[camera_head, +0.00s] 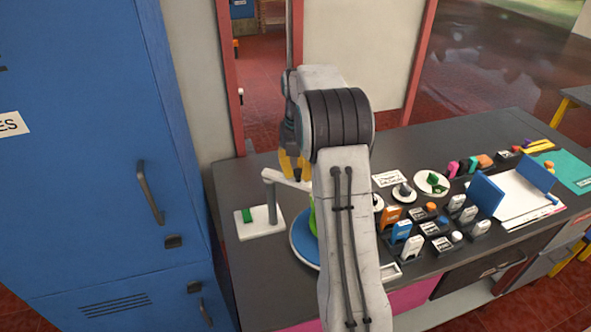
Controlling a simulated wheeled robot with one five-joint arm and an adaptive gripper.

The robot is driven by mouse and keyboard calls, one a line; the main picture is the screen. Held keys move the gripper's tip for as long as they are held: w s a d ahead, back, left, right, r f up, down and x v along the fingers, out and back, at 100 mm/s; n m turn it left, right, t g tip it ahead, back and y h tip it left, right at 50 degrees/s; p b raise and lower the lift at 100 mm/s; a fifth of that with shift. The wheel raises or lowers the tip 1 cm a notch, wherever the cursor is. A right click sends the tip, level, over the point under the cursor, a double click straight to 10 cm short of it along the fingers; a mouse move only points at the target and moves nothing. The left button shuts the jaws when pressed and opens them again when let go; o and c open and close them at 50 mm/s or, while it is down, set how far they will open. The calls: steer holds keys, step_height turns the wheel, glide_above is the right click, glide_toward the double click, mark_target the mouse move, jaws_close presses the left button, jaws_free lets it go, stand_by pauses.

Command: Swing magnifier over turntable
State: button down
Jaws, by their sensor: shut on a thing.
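The magnifier stand (270,208) is a grey post on a white base, with a light arm reaching right from the post's top. The lens end is hidden behind my arm. My gripper (293,173), with yellow fingers, points down and is shut on the magnifier's arm. The round turntable (303,252), blue-rimmed, shows right of the stand base, partly hidden behind my arm. Something green (313,218) shows over the turntable at my arm's edge; its shape is mostly hidden.
The dark bench (240,257) holds several small labelled blocks, white dishes (432,183) and blue panels (486,194) to the right. A tall blue cabinet (90,130) stands close on the left. The bench's left front corner is clear.

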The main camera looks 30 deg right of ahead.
steer(key=shift+d+f+n, duration=0.2)
steer(key=shift+n, duration=0.1)
stand_by(0.4)
steer(key=c, duration=0.9)
jaws_free()
steer(key=shift+w+r, duration=0.1)
steer(key=shift+w, duration=0.05)
steer(key=shift+c, duration=0.2)
steer(key=shift+r, duration=0.1)
step_height(320, 180, up, 12)
